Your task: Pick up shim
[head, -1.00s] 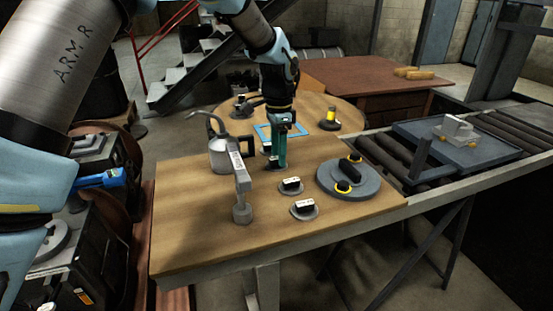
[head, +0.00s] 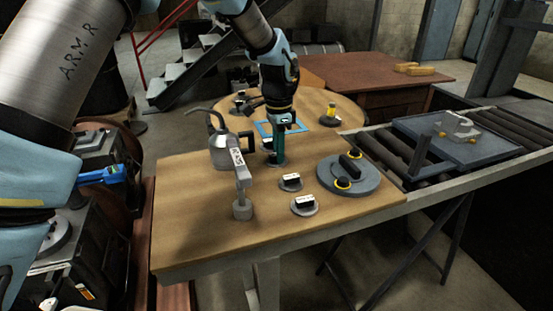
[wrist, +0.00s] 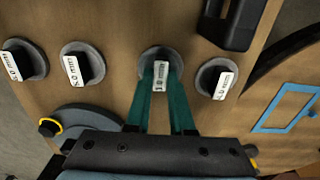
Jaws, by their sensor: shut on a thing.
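My gripper (head: 278,163) is shut on a shim (wrist: 160,84), a round grey disc with a dark upright block and a white label. In the wrist view the green fingers stand on either side of the block. The shim is at table height; I cannot tell whether it touches the wood. In the head view my fingers mostly hide it. Similar shims stand in a row: two nearer the front (head: 290,182) (head: 304,205), and one behind my gripper (head: 267,146), also in the wrist view (wrist: 217,80). The small labels are hard to read.
An oil can (head: 221,150) and a grey upright tool (head: 242,190) stand to the left. A large grey disc with knobs (head: 330,183) is to the right. The front of the table is clear.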

